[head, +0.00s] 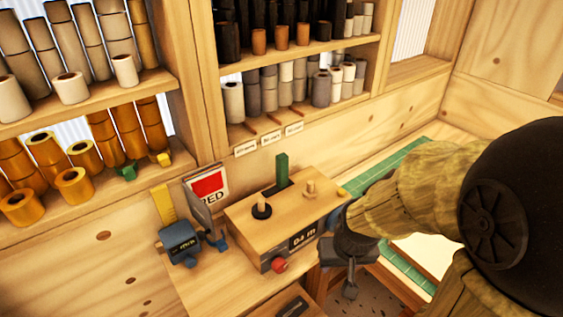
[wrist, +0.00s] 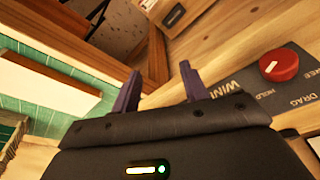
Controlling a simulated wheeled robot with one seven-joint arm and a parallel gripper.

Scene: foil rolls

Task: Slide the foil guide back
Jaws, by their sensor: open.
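A wooden box (head: 262,222) stands on the bench, with a green upright piece (head: 282,168) in a dark slot on its top. This piece may be the foil guide, but I cannot tell for sure. A black ring on a peg (head: 261,211) and a bare wooden peg (head: 310,189) are also on the top. My gripper (wrist: 160,84) is open and empty, to the right of the box, apart from the green piece.
A blue measuring device (head: 180,242) with a yellow strip and a red-marked card (head: 207,188) stand left of the box. Shelves of gold, grey and dark rolls line the back wall. A green mat (head: 385,169) lies on the right, partly hidden by my arm.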

